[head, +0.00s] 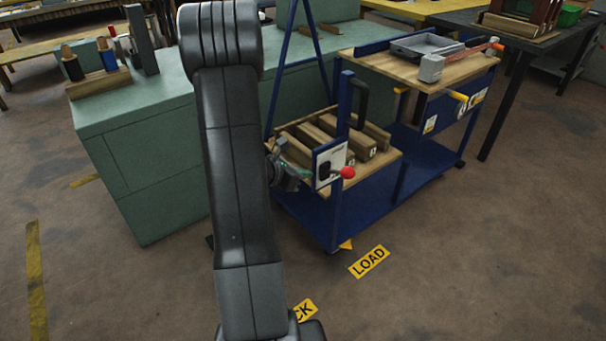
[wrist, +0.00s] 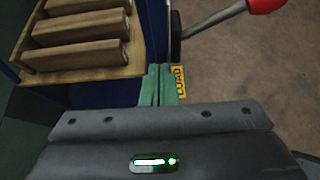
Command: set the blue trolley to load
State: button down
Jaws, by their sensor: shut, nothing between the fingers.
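The knob also shows at the top right of the wrist view (wrist: 266,4). A yellow LOAD label (head: 368,262) lies on the floor, by a yellow pointer (head: 346,244) under the trolley. A second label (head: 303,311) reads "CK", the rest hidden by my arm. My gripper (head: 292,178) is shut and empty, left of the plate; its green fingers (wrist: 160,84) show in the wrist view.
Floor at the front right is clear.

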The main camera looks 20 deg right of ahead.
aim_at(334, 157)
jog(key=w+d+b, duration=0.1)
jog(key=d, duration=0.2)
jog(key=w+d+b, duration=0.1)
jog(key=d, duration=0.3)
jog(key=w+d+b, duration=0.1)
jog(key=w+d, duration=0.1)
jog(key=d, duration=0.1)
jog(key=shift+d+b, duration=0.15)
jog(key=shift+b, duration=0.15)
jog(key=shift+w+d+r, duration=0.2)
jog(key=shift+r, duration=0.05)
